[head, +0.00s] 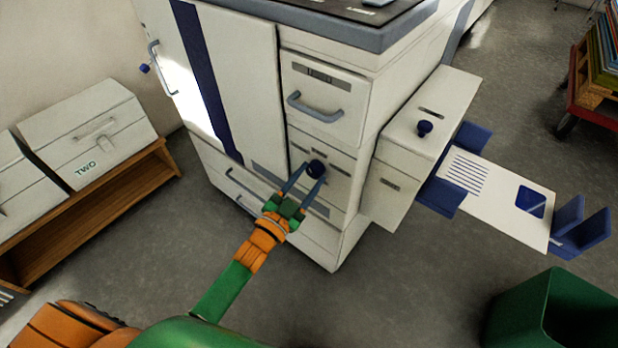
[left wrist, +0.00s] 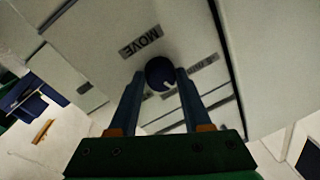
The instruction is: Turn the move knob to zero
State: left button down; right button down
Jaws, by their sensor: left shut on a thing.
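The move knob (head: 316,168) is a dark blue round knob on the front of the white machine, below a drawer with a grey handle. In the left wrist view the knob (left wrist: 160,73) has a white pointer mark, and a label reading MOVE (left wrist: 141,42) is beside it. My left gripper (head: 304,180) reaches in from the lower left with its blue fingers on either side of the knob, shut on it. Its fingertips also show at the knob in the left wrist view (left wrist: 161,84). The scale around the knob is too small to read. My right gripper is not in view.
The white machine (head: 236,55) fills the middle. A green bin (head: 555,310) stands lower right. A wooden bench (head: 95,215) with white boxes is at left.

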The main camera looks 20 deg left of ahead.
pick_arm(q)
jog(key=m, duration=0.3)
jog(key=shift+a+f+h, duration=0.1)
jog(key=shift+h, duration=0.2)
jog(key=shift+m, duration=0.4)
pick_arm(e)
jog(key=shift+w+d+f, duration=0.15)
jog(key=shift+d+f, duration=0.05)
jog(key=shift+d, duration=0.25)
pick_arm(q)
jog(key=shift+m, duration=0.3)
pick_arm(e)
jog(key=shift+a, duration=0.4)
pick_arm(q)
jog(key=shift+c, duration=1.8)
grip_release()
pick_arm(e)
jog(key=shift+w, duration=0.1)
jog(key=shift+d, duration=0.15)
pick_arm(q)
jog(key=v, duration=0.7)
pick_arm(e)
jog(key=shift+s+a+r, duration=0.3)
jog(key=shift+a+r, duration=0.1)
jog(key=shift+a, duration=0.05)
